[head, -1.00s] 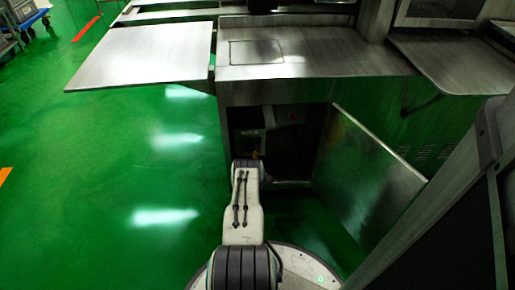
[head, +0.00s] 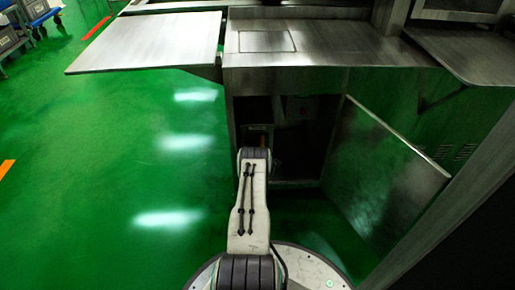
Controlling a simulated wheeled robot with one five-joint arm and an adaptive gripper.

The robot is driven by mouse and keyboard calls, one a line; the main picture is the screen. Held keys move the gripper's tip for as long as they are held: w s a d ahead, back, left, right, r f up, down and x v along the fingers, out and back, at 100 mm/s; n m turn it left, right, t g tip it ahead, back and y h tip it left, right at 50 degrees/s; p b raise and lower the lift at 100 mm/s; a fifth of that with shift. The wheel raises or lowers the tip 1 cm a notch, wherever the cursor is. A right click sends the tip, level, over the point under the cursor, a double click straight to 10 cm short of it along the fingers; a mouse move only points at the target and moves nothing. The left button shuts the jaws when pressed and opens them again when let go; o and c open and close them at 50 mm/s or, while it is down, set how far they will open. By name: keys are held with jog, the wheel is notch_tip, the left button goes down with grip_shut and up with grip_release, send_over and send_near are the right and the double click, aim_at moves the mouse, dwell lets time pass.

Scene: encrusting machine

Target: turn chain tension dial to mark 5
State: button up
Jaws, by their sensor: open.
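The encrusting machine's lower cabinet (head: 234,106) stands open ahead, with a dark inside. A grey box-like part (head: 258,130) shows dimly inside at the left, just beyond my arm. I cannot make out the chain tension dial or any marks; it is hidden or too dark. My arm reaches forward to the cabinet opening, and its black joint overlaps the lower part of the grey box in the picture. My gripper is hidden beyond that joint, so its jaws and any contact do not show.
The cabinet door (head: 385,175) hangs open on the right. A metal worktop (head: 320,50) overhangs the opening, and a flat side shelf (head: 150,42) juts out left. A slanted metal post (head: 440,215) stands close on the right. The green floor (head: 120,150) on the left is clear.

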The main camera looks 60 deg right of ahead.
dwell(0.3)
jog(key=c, duration=1.2)
